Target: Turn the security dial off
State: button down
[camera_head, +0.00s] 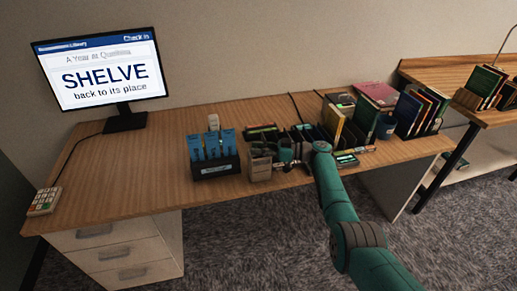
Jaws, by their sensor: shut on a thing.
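A small beige box (260,171) stands near the front edge of the wooden desk, right of the blue card holder; it appears to be the unit with the security dial. My gripper (268,152) reaches in from the right at the upper part of this box, and its fingers are shut. What they hold looks to be the security dial, but it is hidden by the fingers and too small to make out. The dial's setting cannot be read.
A black holder with blue cards (214,167) stands close on the left. Books in racks (340,118) crowd the desk behind and right of my gripper. A monitor (102,70) reads "SHELVE back to its place". A keypad (44,201) lies far left. The desk's left half is mostly clear.

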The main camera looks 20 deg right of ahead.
jog(key=shift+f, duration=0.15)
jog(key=c, duration=0.9)
grip_release()
jog(key=shift+d, duration=0.1)
jog(key=v, duration=1.1)
jog(key=shift+s+d, duration=0.1)
jog(key=shift+d, duration=0.3)
